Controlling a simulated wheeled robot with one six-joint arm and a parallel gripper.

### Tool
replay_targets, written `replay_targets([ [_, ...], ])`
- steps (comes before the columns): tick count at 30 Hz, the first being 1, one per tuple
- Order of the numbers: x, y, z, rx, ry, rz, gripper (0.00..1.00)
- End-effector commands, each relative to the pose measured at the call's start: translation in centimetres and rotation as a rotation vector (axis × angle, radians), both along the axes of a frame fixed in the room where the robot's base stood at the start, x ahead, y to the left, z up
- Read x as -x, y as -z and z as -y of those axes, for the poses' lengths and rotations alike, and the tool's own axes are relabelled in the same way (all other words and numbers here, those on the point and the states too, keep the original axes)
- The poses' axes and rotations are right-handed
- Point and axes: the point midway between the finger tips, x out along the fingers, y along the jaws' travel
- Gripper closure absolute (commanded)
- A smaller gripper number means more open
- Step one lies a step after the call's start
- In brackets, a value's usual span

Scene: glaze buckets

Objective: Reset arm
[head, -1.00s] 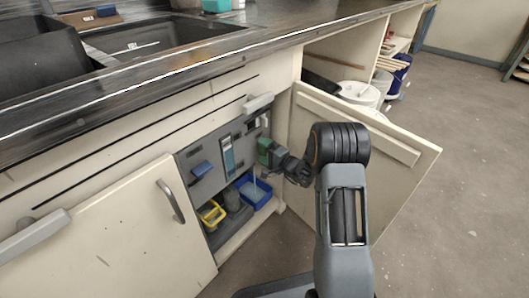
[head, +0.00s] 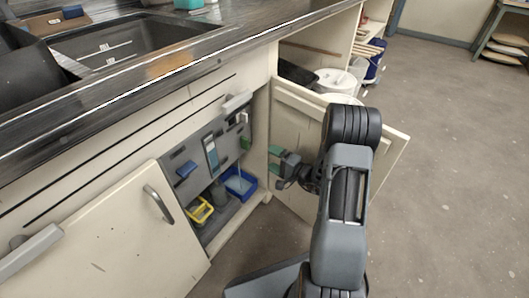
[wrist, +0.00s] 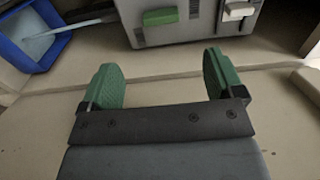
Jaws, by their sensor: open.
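My gripper (head: 273,160) is open and empty, with green finger pads. In the head view it is in front of the open cabinet, between the cabinet opening and the open door (head: 388,150). In the wrist view both fingers of my gripper (wrist: 165,78) are spread apart with nothing between them. Beyond them is a grey panel (wrist: 190,32) with a green block (wrist: 160,17) and a pale block (wrist: 238,11) on it. The fingers do not touch either block.
A blue tray (head: 247,188) and a yellow caddy (head: 198,211) are inside the cabinet. The blue tray also shows in the wrist view (wrist: 14,52). White buckets (head: 333,80) stand behind the open door. The floor (head: 460,170) at right is clear.

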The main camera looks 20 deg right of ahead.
Motion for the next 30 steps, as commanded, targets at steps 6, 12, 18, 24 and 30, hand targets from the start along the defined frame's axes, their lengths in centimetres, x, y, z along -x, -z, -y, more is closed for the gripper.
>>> replay_targets([
  [6, 1.0, 0.0, 0.7, 0.001, 0.001, 0.001, 0.13],
  [12, 1.1, 0.0, 0.7, 0.001, -0.001, 0.001, 0.13],
  [18, 1.1, 0.0, 0.7, 0.0, -0.001, 0.0, 0.13],
  [24, 1.1, -0.6, 0.4, 0.002, -0.015, -0.003, 0.13],
  [30, 2.3, -7.5, -3.2, 0.032, -0.192, -0.053, 0.13],
])
